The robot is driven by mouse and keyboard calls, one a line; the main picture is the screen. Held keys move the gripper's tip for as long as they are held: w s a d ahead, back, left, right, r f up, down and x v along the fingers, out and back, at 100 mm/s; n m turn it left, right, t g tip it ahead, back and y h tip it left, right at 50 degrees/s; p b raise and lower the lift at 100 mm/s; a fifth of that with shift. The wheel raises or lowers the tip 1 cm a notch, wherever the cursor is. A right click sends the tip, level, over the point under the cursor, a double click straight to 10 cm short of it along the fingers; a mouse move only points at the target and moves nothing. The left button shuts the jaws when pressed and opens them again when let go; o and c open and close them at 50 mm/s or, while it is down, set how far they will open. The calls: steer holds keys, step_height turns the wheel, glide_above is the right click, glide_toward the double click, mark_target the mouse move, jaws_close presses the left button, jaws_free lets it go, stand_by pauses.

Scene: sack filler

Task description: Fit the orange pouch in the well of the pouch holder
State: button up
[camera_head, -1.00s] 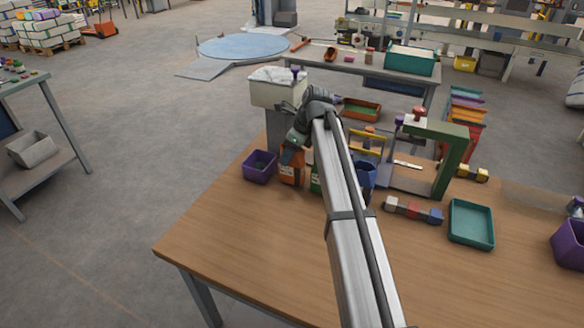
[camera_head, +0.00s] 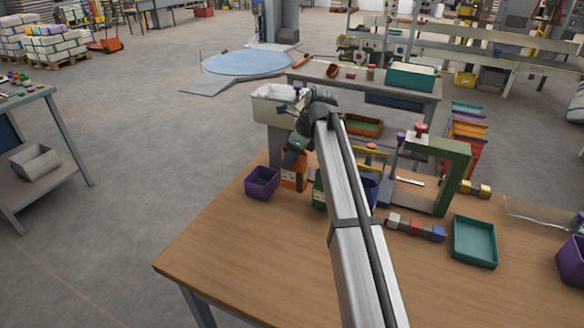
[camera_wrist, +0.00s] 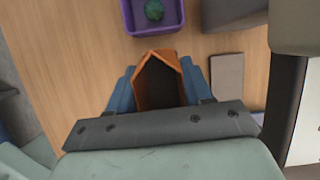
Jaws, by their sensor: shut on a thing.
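The orange pouch (camera_head: 293,172) has a pale label and stands upright beside the purple bin, under my gripper (camera_head: 297,152). In the wrist view, the pouch (camera_wrist: 160,75) shows its peaked orange rim and dark open inside. The blue fingers of my gripper (camera_wrist: 160,90) are shut on it from both sides. Whether its base is clear of the table is hard to tell. I cannot make out the pouch holder's well for sure; my arm covers part of the table.
The purple bin (camera_head: 262,182) stands just left of the pouch. A green pouch (camera_head: 319,192) is close on its right, partly behind my arm. A green frame (camera_head: 455,165), coloured blocks (camera_head: 416,228) and a teal tray (camera_head: 474,242) lie further right. The table's front left is clear.

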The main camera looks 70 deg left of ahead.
steer(key=shift+m, duration=0.6)
steer(key=v, duration=0.3)
steer(key=s+a+v, duration=0.1)
steer(key=v, duration=0.2)
steer(key=r+v, duration=0.1)
steer(key=v, duration=0.3)
steer(key=shift+s+a, duration=0.15)
steer(key=shift+a, duration=0.2)
steer(key=w+d+r+m+t+y, duration=0.2)
steer(key=w+d+r+m, duration=0.45)
steer(key=w+r, duration=0.65)
steer(key=w+a+f+n+g+h, duration=0.1)
steer(key=w+f+n, duration=0.2)
steer(key=f, duration=0.7)
steer(key=w+a+f+n+g, duration=0.1)
steer(key=w+f+n, duration=0.3)
steer(key=f, duration=0.6)
steer(key=shift+w+a+h, duration=0.4)
steer(key=shift+a, duration=0.25)
steer(key=shift+f, duration=0.3)
steer(key=shift+f, duration=0.7)
steer(key=shift+f, duration=0.7)
steer(key=shift+f, duration=0.7)
steer(key=shift+f, duration=0.1)
